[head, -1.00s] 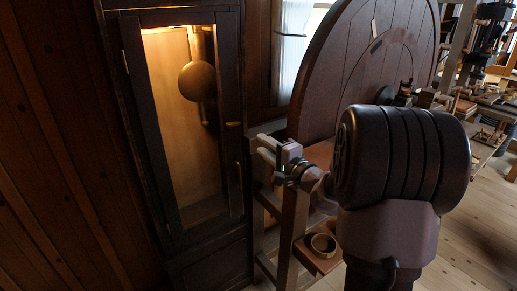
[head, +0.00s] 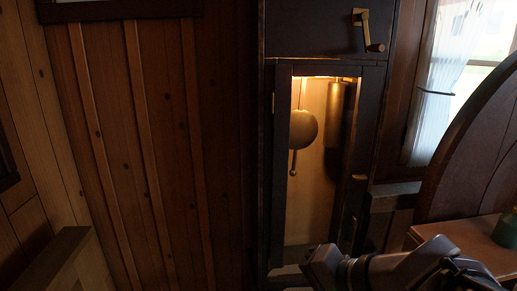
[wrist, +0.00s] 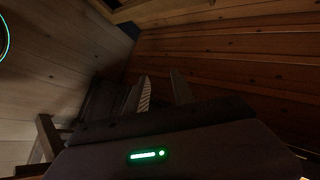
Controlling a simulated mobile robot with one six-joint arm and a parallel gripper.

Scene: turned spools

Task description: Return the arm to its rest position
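My gripper (wrist: 161,78) shows in the wrist view with its two fingers apart and nothing visible between them. Beyond the fingers are dark plank surfaces. In the head view, part of my arm (head: 400,268) lies along the bottom right edge, in front of the lower part of a tall clock case (head: 278,170). My fingertips cannot be made out clearly there.
The clock case has a lit window with a round pendulum bob (head: 303,130) and a cylindrical weight (head: 337,118). A brass crank (head: 367,30) sits above. A large dark wheel (head: 470,150) and a bright window (head: 480,45) are at right. Plank walls fill the left.

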